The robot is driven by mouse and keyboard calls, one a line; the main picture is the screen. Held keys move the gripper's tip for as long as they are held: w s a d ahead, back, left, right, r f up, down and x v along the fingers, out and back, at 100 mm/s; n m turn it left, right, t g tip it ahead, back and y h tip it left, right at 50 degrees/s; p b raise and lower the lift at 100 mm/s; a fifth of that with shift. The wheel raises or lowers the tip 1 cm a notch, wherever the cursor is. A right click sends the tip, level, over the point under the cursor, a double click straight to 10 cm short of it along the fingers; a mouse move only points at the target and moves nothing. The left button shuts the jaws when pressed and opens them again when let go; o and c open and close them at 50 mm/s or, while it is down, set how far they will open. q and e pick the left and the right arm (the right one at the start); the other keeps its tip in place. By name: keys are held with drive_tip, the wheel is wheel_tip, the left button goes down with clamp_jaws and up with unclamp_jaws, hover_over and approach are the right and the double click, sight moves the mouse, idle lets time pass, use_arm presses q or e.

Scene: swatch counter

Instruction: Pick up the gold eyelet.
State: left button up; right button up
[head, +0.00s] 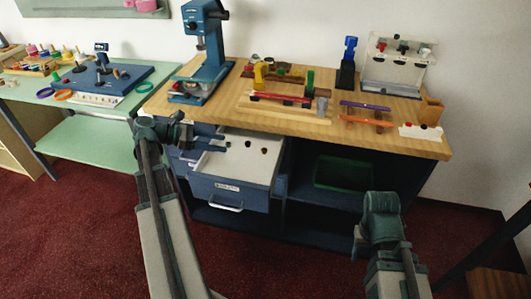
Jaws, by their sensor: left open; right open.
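An open drawer (222,170) under the wooden counter holds a few small pieces on its pale floor. My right gripper (357,244) is open and empty, low in front of the cabinet on the right, away from the drawer.
The wooden counter (210,105) carries a blue press (207,55), a tray with coloured pieces, orange and purple bars, and a white rack (397,65). A dark green bin (343,174) sits on the cabinet shelf. A green table (95,140) stands left. The red floor in front is clear.

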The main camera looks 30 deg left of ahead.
use_arm(q)
drive_tip(key=b, duration=0.3)
approach(257, 154)
drive_tip(key=w+d, duration=0.2)
drive_tip(key=shift+w+d+r, duration=0.2)
drive_tip(key=shift+w+d, duration=0.35)
drive_tip(key=shift+d, duration=0.1)
drive_tip(key=b+x, duration=0.2)
drive_tip(key=x, duration=0.3)
drive_tip(key=shift+d, duration=0.1)
clamp_jaws()
